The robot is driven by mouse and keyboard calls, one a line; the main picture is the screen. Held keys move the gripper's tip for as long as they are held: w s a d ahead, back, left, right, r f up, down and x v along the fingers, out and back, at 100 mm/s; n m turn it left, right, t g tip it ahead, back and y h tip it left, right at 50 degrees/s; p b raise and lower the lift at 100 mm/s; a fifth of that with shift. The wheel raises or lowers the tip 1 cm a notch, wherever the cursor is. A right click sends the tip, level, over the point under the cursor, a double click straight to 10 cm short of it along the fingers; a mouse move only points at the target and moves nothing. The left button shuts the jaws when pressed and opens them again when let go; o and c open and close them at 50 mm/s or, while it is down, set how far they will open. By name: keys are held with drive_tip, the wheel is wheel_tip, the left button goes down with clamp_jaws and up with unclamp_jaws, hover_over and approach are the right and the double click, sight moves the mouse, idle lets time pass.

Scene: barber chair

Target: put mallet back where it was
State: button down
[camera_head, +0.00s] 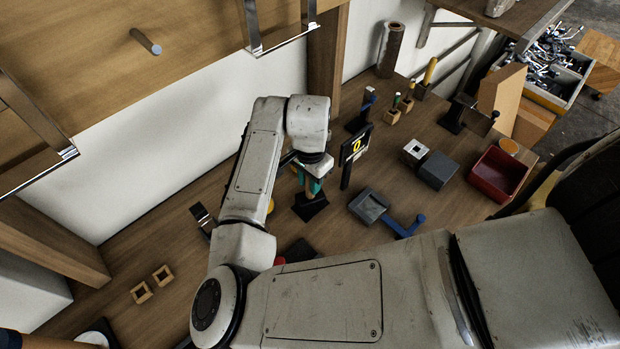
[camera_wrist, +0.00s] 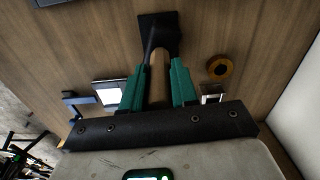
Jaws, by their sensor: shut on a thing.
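My gripper (camera_head: 313,184) is low over the middle of the workbench, beside a black display sign. In the wrist view its green fingers (camera_wrist: 158,88) are closed on the sides of a round wooden piece, apparently the handle of the mallet (camera_wrist: 158,72). A black stand (camera_wrist: 172,35) with a flat base and a thin upright is just beyond the handle. The stand's base also shows under the gripper in the head view (camera_head: 310,208). I cannot tell whether the mallet touches the stand. The mallet's head is not clearly visible.
The black sign (camera_head: 355,145) stands close right of my gripper. A grey tool with a blue handle (camera_head: 385,210) lies nearer. A red bin (camera_head: 497,175) and grey block (camera_head: 436,170) are farther right. A yellow-brown ring (camera_wrist: 220,68) lies near the fingers.

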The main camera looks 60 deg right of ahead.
drive_tip(key=c, duration=0.9)
unclamp_jaws()
drive_tip(key=shift+o, duration=0.2)
wheel_tip(320, 180, up, 12)
drive_tip(key=p, duration=0.3)
drive_tip(key=shift+r+p, duration=0.1)
drive_tip(key=shift+p, duration=0.3)
